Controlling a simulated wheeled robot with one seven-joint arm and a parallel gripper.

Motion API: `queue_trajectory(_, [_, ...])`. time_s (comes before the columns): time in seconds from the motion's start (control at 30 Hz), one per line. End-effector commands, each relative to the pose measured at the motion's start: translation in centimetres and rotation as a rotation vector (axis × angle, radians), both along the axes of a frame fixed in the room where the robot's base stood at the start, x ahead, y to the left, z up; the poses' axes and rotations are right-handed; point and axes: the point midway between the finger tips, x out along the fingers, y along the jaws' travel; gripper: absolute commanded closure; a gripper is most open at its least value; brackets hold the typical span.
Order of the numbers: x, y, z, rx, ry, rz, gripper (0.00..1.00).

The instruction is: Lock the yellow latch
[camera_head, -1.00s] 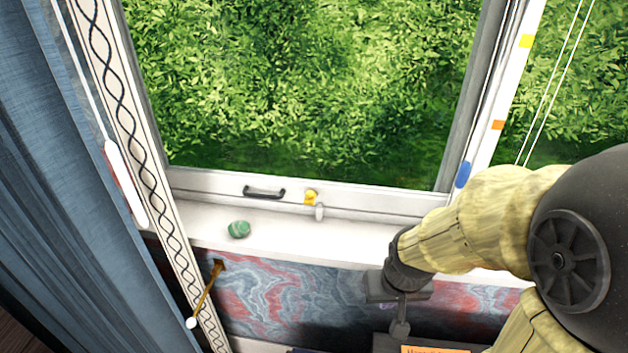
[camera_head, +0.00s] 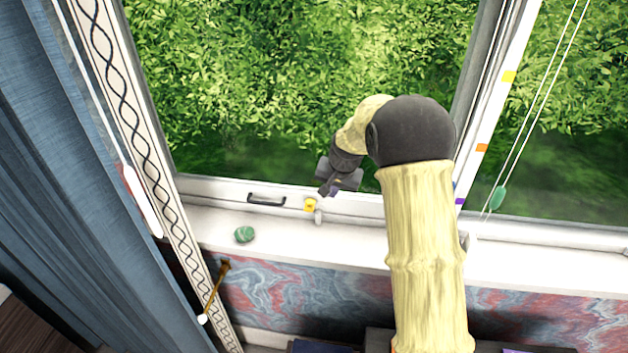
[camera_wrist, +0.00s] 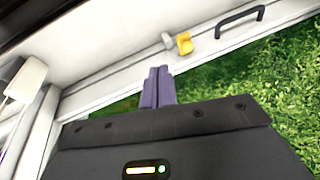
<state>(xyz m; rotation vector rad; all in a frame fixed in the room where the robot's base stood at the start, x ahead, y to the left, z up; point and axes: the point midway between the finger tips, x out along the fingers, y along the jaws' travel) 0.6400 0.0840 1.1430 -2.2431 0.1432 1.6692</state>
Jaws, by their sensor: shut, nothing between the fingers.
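The yellow latch (camera_head: 310,205) sits on the bottom rail of the white window frame, right of a dark handle. It also shows in the wrist view (camera_wrist: 184,43), with a pale grey catch (camera_wrist: 168,40) beside it; that catch shows in the head view (camera_head: 318,217) just below the latch. My gripper (camera_head: 329,187) is shut and empty, above and a little right of the latch in the head view. In the wrist view its purple fingers (camera_wrist: 158,72) are together, pointing toward the rail, with a visible gap in the picture between their tips and the latch.
The dark window handle (camera_head: 266,199) is left of the latch. A green stone-like object (camera_head: 244,234) lies on the white sill (camera_head: 285,238). A blue curtain (camera_head: 60,200) hangs at the left. Cords with a green piece (camera_head: 497,198) hang at the right.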

Motion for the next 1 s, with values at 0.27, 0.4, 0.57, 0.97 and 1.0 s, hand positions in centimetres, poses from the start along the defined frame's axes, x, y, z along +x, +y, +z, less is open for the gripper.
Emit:
queue_trajectory(0.27, [5.5,3.2,0.5,0.063,-0.008,-0.06,1.0])
queue_trajectory(0.4, [5.7,3.3,0.3,0.066,-0.008,-0.062,1.0])
queue_trajectory(0.57, [5.7,3.3,0.3,0.065,-0.009,-0.062,1.0])
queue_trajectory(0.97, [6.6,3.8,-2.3,0.064,-0.007,-0.059,1.0])
queue_trajectory(1.0, [6.8,3.9,-2.7,0.064,-0.007,-0.059,1.0])
